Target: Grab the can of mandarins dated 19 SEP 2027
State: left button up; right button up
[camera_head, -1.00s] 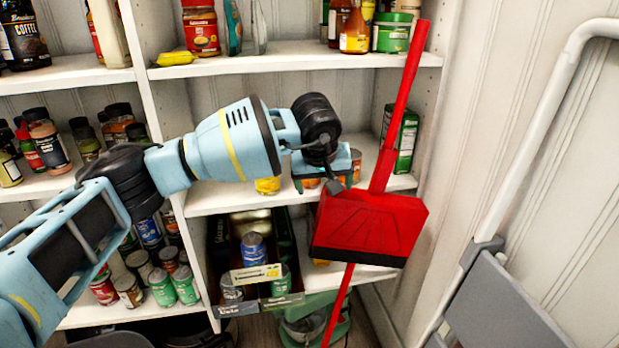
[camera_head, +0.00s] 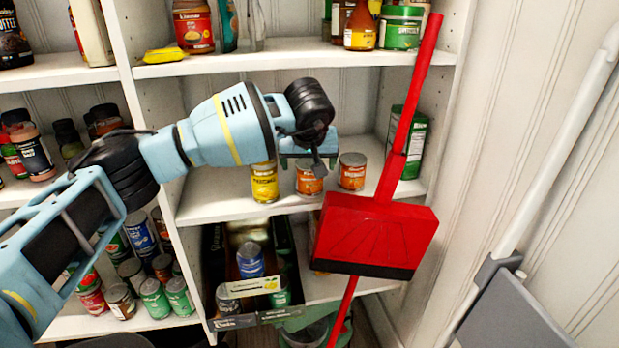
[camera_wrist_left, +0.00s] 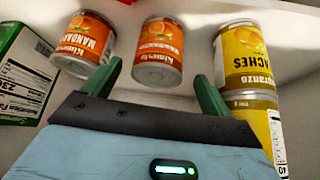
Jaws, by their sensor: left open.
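Two orange mandarin cans stand on the middle shelf, the left one (camera_head: 309,178) and the right one (camera_head: 352,171). In the left wrist view, one orange can (camera_wrist_left: 158,52) lies ahead between the fingers and the other (camera_wrist_left: 85,45) is to its left. No date is readable on either. My left gripper (camera_head: 318,163) is open and empty, just above and in front of the left orange can in the head view. Its green fingers (camera_wrist_left: 157,82) point at the cans, apart from them. My right gripper is not in view.
A yellow peach can (camera_head: 264,182) stands left of the orange cans; the wrist view shows two yellow cans stacked. A red dustpan (camera_head: 375,235) with a long handle stands in front of the shelf at right. A green box (camera_head: 415,145) stands behind the handle.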

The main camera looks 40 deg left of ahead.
aim_at(309, 164)
pick_arm(q)
jog(key=shift+d+b+x, duration=0.15)
jog(key=shift+b+x, duration=0.05)
jog(key=shift+x, duration=1.1)
jog(key=shift+d+b+x, duration=0.1)
jog(key=shift+b+x, duration=0.1)
jog(key=shift+x, duration=1.1)
jog(key=shift+s+f, duration=0.1)
jog(key=shift+s, duration=0.05)
jog(key=c, duration=1.2)
jog(key=shift+c, duration=0.2)
jog(key=shift+r, duration=0.8)
notch_tip(309, 164, up, 3)
jog(key=shift+f+p, duration=0.2)
jog(key=shift+p, duration=0.1)
jog(key=s+d, duration=0.8)
jog(key=s, duration=0.5)
jog(key=shift+s+d+r+p, duration=0.15)
jog(key=shift+s+r+p, duration=0.2)
jog(key=shift+r+p, duration=0.1)
